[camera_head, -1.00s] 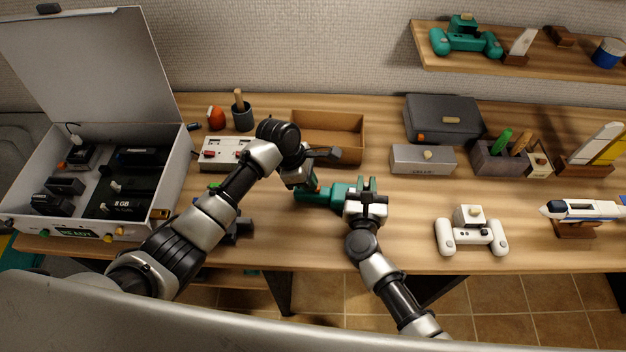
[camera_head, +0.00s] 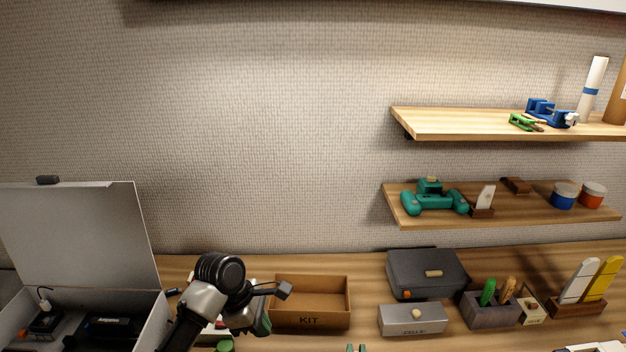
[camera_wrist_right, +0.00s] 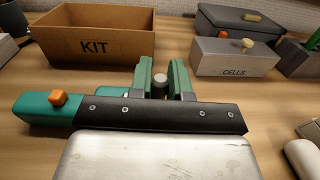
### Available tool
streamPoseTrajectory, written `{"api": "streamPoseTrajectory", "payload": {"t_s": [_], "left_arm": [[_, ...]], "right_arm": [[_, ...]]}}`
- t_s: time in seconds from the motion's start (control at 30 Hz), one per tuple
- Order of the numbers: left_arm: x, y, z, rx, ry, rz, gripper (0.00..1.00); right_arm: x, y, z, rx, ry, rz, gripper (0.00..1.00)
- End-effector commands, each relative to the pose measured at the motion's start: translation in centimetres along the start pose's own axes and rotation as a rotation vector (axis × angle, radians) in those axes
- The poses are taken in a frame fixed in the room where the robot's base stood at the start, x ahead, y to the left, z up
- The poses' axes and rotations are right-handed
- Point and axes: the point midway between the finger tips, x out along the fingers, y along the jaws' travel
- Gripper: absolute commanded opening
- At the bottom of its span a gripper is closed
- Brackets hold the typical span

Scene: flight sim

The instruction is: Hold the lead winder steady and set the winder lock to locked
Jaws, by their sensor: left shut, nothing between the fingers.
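The teal lead winder (camera_wrist_right: 45,108) lies on the bench in the right wrist view. An orange knob (camera_wrist_right: 58,98), which looks like the winder lock, sits on top near its left end. I cannot read its setting. My right gripper (camera_wrist_right: 160,84) has its green fingers closed around a short grey post; its dark palm hides much of the winder. In the head view only its fingertips (camera_head: 356,348) show at the bottom edge, and the winder is out of frame. My left gripper (camera_head: 263,324) is shut and empty, left of the KIT box, apart from the knob.
The KIT box (camera_head: 311,320) stands behind the winder. The CELLS box (camera_head: 398,322), a dark case (camera_head: 425,272) and a tool holder (camera_head: 490,311) stand to the right. An open-lidded case (camera_head: 90,235) is at left. Shelves (camera_head: 500,208) hang above.

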Motion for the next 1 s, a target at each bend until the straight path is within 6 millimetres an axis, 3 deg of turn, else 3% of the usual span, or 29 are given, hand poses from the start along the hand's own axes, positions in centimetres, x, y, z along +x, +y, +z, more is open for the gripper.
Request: {"api": "streamPoseTrajectory", "payload": {"t_s": [0.03,0.2,0.57,1.0], "left_arm": [[0.0,0.0,0.0,0.000,0.000,0.000,0.00],[0.0,0.0,0.0,0.000,0.000,0.000,0.00],[0.0,0.0,0.0,0.000,0.000,0.001,0.00],[0.0,0.0,0.0,0.000,0.000,0.001,0.00]], "right_arm": [[0.0,0.0,0.0,0.000,0.000,0.000,0.24],[0.0,0.0,0.0,0.000,0.000,0.000,0.47],[-0.7,0.0,-0.1,0.000,0.001,0.000,0.47],[-9.2,0.0,-0.1,0.000,0.003,0.000,0.47]]}}
